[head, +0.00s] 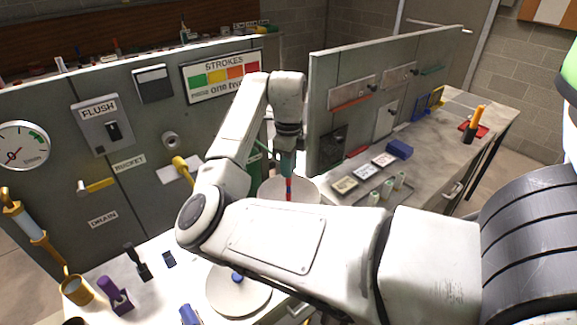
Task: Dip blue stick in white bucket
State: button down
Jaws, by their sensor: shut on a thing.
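My gripper (288,148) points down in the middle of the head view, at the end of my white arm. It is shut on an upright stick (289,188), which shows teal at the top with red and blue lower down. The stick's lower end overlaps a pale round vessel (270,188), which looks like the white bucket. My forearm hides the bucket's lower part and the stick's tip. I cannot tell whether the tip is inside the bucket or in front of it.
A grey panel with a gauge (21,146), a FLUSH switch (112,130) and a STROKES sign (222,77) stands behind. A second panel (380,90) and a bench with small blocks are at right. Purple (115,295) and black (137,261) items crowd the front left.

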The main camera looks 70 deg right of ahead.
jog(key=shift+r+p, duration=2.7)
jog(key=shift+r, duration=1)
jog(key=shift+s+f, duration=0.1)
